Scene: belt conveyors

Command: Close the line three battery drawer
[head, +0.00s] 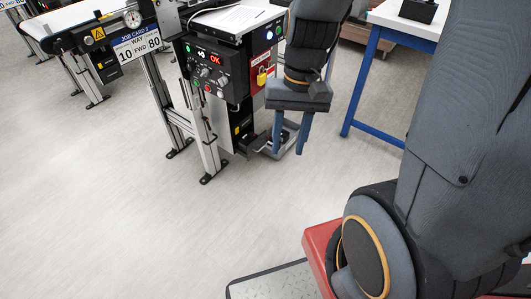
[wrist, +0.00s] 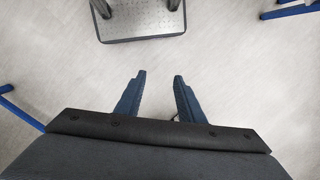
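A black control cabinet (head: 222,75) with buttons and a lit red display stands under a conveyor end. Low on it, a dark drawer-like part (head: 255,142) juts out to the right, near the floor; it looks pulled out, and my fingers partly hide it. No line number is readable on it. My gripper (head: 290,150) points down in front of the cabinet's right side, its fingertips overlapping the low part in the picture. Contact cannot be told. In the wrist view, the two blue fingers (wrist: 159,77) are apart with only floor between their tips.
A yellow padlock (head: 262,76) hangs on a red label on the cabinet. A blue-legged white table (head: 375,50) stands to the right. Aluminium conveyor legs (head: 205,140) stand left of the cabinet. The floor (head: 110,200) at front left is clear.

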